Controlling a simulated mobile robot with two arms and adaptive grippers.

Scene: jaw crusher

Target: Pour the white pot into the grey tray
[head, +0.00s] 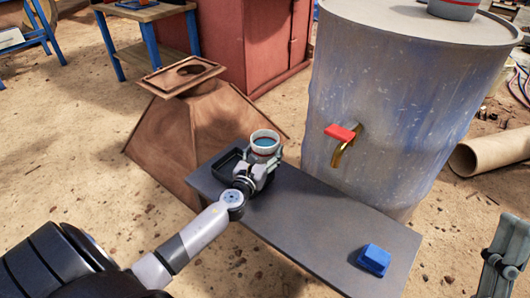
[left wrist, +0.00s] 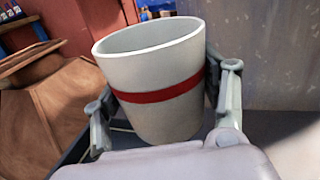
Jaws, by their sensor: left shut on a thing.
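The white pot (head: 264,149) has a red band and something blue inside in the head view. My left gripper (head: 263,158) is shut on it, with one finger on each side. In the left wrist view the pot (left wrist: 155,105) leans slightly and its inside is mostly hidden. The tray (head: 226,160), dark grey to black, lies on the bench just behind and left of the gripper, partly covered by it. The pot is at the tray's right side; whether it is over the rim is unclear. Part of my right gripper (head: 503,262) shows at the right edge, its jaws unclear.
A dark bench (head: 310,222) carries the tray and a blue block (head: 374,259). A large blue-white barrel (head: 395,110) with a red-handled tap (head: 341,135) stands behind it. A rusty hopper (head: 165,140) stands at the left. The bench's middle is clear.

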